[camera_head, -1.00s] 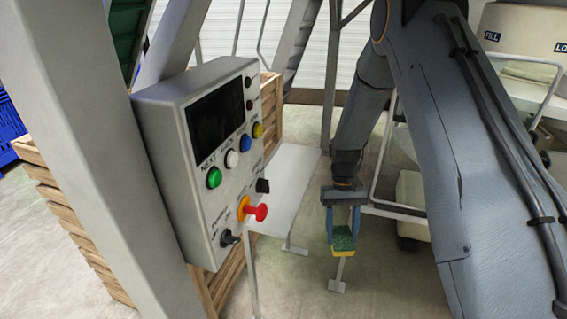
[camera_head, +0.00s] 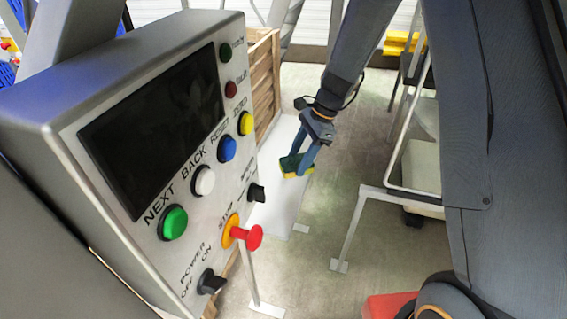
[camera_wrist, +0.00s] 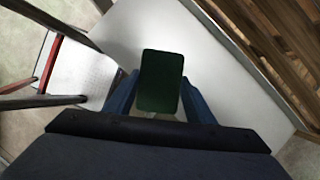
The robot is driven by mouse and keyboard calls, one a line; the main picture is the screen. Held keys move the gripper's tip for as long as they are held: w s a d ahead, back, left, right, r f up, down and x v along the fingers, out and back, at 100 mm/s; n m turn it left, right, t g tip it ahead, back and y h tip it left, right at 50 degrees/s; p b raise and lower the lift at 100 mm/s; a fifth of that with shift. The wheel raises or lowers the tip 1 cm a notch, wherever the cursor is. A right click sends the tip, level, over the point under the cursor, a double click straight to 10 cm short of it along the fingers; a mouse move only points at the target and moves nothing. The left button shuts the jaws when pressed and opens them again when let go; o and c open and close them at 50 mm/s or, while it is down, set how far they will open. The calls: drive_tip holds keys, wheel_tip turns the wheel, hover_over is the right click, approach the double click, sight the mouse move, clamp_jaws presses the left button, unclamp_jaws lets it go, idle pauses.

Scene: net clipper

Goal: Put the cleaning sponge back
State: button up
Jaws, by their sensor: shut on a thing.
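The cleaning sponge (camera_head: 291,167) is green on one face and yellow on the other. My gripper (camera_head: 301,160) is shut on it, with blue fingers on either side. In the head view the sponge shows over the right edge of a white shelf table (camera_head: 279,205), close to the control panel. In the wrist view the sponge (camera_wrist: 160,80) shows its dark green face between the blue fingers, with the white table top (camera_wrist: 222,82) behind it. I cannot tell whether the sponge touches the table.
A grey control panel (camera_head: 150,150) with coloured buttons and a protruding red stop knob (camera_head: 252,237) stands close on the left. A wooden crate (camera_head: 262,75) is behind the table, and its slats (camera_wrist: 285,45) run along the right in the wrist view. A metal-framed cart (camera_head: 413,160) stands at right.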

drive_tip(key=a+r+m, duration=0.1)
drive_tip(key=m, duration=0.1)
drive_tip(key=w+a+m+t, duration=0.1)
drive_tip(key=m, duration=0.1)
drive_tip(key=a+r+m+t, duration=0.1)
drive_tip(key=m, duration=0.1)
drive_tip(key=shift+w+r+b, duration=0.2)
drive_tip(key=shift+r+b, duration=0.15)
drive_tip(key=shift+w+a+r+m+t, duration=0.1)
drive_tip(key=shift+a+r+m+t, duration=0.05)
drive_tip(key=shift+m+t, duration=0.15)
drive_tip(key=shift+f, duration=0.2)
approach(281, 180)
drive_tip(key=x, duration=0.5)
drive_tip(key=shift+a+f+p, duration=0.1)
drive_tip(key=shift+p, duration=0.3)
drive_tip(key=o, duration=1.1)
drive_tip(key=shift+f, duration=0.1)
